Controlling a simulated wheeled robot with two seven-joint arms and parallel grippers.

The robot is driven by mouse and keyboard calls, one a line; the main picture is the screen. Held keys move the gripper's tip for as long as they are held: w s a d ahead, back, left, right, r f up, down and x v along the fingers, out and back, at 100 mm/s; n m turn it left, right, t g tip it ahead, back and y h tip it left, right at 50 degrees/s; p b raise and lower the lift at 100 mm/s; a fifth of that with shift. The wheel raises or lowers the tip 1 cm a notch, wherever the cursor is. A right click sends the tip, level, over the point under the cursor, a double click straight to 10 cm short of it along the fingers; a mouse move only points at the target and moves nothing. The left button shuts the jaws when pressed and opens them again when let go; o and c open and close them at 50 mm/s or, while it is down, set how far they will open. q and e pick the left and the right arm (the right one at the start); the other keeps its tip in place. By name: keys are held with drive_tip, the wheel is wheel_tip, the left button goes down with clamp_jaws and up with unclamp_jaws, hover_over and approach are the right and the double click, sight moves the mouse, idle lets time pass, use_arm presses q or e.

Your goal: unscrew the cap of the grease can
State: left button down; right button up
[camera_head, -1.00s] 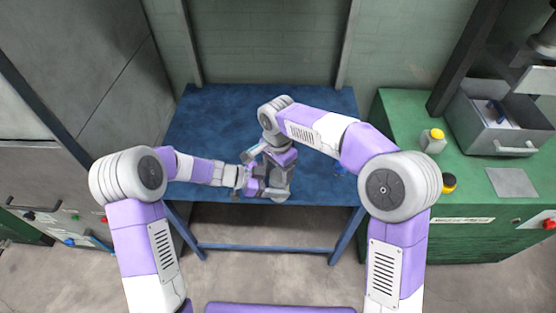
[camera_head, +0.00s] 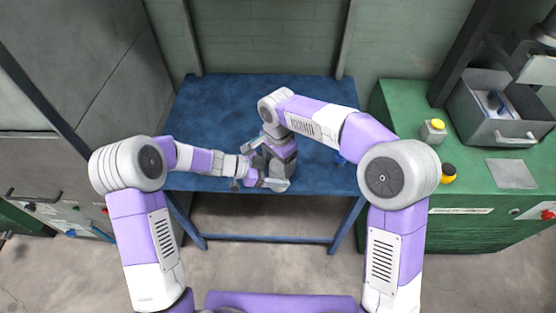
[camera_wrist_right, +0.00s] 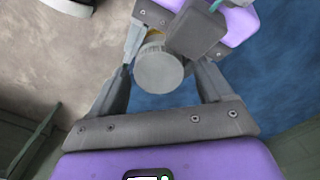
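In the right wrist view a round grey cap (camera_wrist_right: 158,70) faces the camera, with a small yellowish patch of the grease can (camera_wrist_right: 155,36) behind it. The fingers of my right gripper (camera_wrist_right: 162,56) stand apart on either side of the cap. Blue table shows between the cap and the right-hand finger. My left gripper (camera_wrist_right: 197,28) is at the can beyond the cap, partly over the right finger's tip; its grip is hidden. In the head view my right gripper (camera_head: 276,165) points down beside my left gripper (camera_head: 260,178), above the table's front part; the can is hidden there.
The blue table (camera_head: 215,120) is clear at left and back. A small blue object (camera_head: 340,158) lies at its right, partly behind my right arm. The green cabinet (camera_head: 400,105) carries a yellow-capped bottle (camera_head: 433,131), a black-capped yellow container (camera_head: 447,174) and a grey metal bin (camera_head: 490,128).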

drive_tip(key=shift+a+r, duration=0.1)
drive_tip(key=shift+r, duration=2.25)
drive_tip(key=shift+c, duration=0.8)
drive_tip(key=r, duration=0.3)
drive_tip(key=shift+d, duration=0.25)
drive_tip(key=shift+c, duration=0.6)
drive_tip(key=shift+f, duration=4)
drive_tip(key=c, duration=0.7)
drive_tip(key=o, duration=1)
